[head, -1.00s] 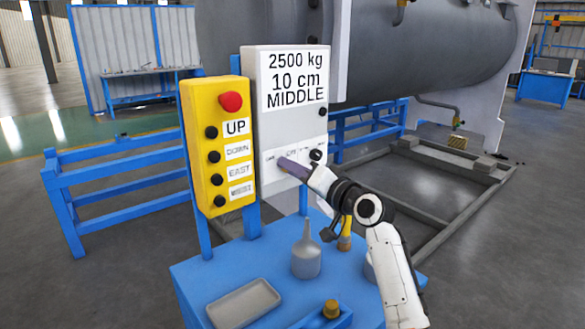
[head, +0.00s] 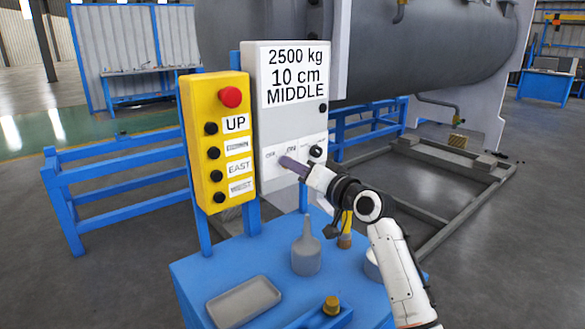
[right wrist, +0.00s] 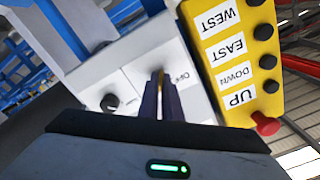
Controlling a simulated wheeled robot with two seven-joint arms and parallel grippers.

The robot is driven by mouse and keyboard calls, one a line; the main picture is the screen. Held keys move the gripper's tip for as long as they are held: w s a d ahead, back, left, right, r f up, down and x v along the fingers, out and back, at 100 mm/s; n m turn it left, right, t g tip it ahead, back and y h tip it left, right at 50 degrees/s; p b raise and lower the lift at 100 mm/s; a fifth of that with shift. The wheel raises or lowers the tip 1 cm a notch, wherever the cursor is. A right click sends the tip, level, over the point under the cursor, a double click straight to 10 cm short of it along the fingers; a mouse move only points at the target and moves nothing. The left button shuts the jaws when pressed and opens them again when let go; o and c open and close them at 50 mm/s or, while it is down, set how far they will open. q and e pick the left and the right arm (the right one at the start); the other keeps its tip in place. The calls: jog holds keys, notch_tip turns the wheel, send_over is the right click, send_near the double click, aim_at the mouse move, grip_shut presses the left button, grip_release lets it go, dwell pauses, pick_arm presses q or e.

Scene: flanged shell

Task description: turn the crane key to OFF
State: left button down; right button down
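The white control panel (head: 262,125) stands upright and reads "2500 kg, 10 cm, MIDDLE"; its lower plate has OFF and ON labels and a black knob. My right gripper (head: 284,161) reaches that plate from the right, fingertips at the switch between the labels. In the right wrist view the dark fingers (right wrist: 161,98) are close together around a thin gold sliver, the crane key (right wrist: 160,78), mostly hidden between them. The OFF label (right wrist: 181,77) shows beside the fingers. The key's exact angle cannot be told. My left gripper is not in view.
A yellow button box (head: 217,140) with a red stop button stands just left of the panel. Below is a blue table (head: 205,265) with a grey tray (head: 243,301) and a grey funnel-shaped bottle (head: 306,252). A large grey tank (head: 430,50) is behind.

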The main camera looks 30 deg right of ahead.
jog(key=n+p, duration=0.1)
jog(key=n, duration=1.4)
jog(key=shift+n+p, duration=0.4)
jog(key=shift+n, duration=0.3)
jog(key=c, duration=2)
grip_release()
jog(key=shift+s, duration=0.1)
